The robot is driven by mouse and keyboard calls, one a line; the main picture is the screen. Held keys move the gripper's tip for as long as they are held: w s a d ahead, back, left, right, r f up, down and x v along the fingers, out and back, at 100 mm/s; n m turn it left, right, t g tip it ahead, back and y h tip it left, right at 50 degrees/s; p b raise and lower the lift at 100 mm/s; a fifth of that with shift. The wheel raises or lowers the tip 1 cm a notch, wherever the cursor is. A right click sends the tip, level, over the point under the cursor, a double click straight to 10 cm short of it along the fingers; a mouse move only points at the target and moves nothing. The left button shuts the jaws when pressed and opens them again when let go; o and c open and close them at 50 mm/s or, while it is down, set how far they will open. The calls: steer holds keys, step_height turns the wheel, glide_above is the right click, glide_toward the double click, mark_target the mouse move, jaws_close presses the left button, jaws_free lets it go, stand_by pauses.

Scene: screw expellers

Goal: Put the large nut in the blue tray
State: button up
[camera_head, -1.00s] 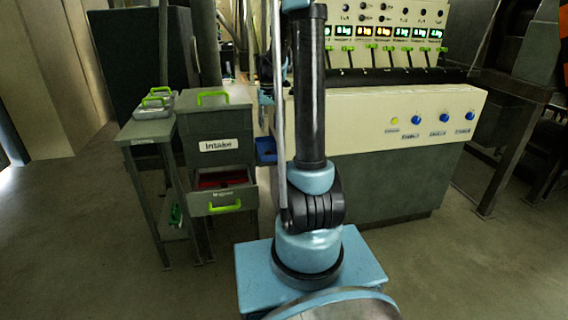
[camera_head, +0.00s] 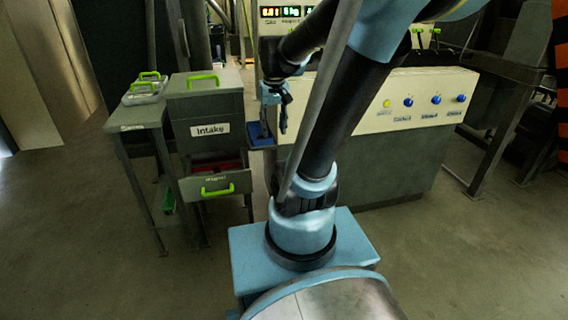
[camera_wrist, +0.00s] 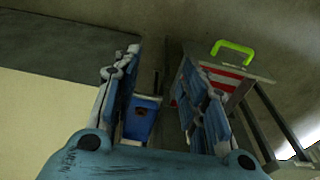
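The blue tray (camera_head: 258,133) is mounted low between the grey cabinet and the cream console in the head view. It also shows in the wrist view (camera_wrist: 139,122), beyond and between my fingers. My gripper (camera_head: 283,128) hangs just right of the tray in the head view, seen small and partly dark. In the wrist view my gripper (camera_wrist: 160,65) has its two blue fingers well apart, with nothing visible held between them.
A grey cabinet (camera_head: 208,107) labelled Intake has an open lower drawer (camera_head: 218,188) with red inside. A side table (camera_head: 137,117) with lidded trays stands to its left. The cream console (camera_head: 400,97) stands at right. The floor in front is open.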

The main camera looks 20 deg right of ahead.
steer(key=s+f, duration=0.7)
steer(key=s, duration=0.5)
steer(key=shift+d+f+t, duration=0.15)
steer(key=shift+d+t, duration=0.2)
steer(key=shift+t, duration=0.05)
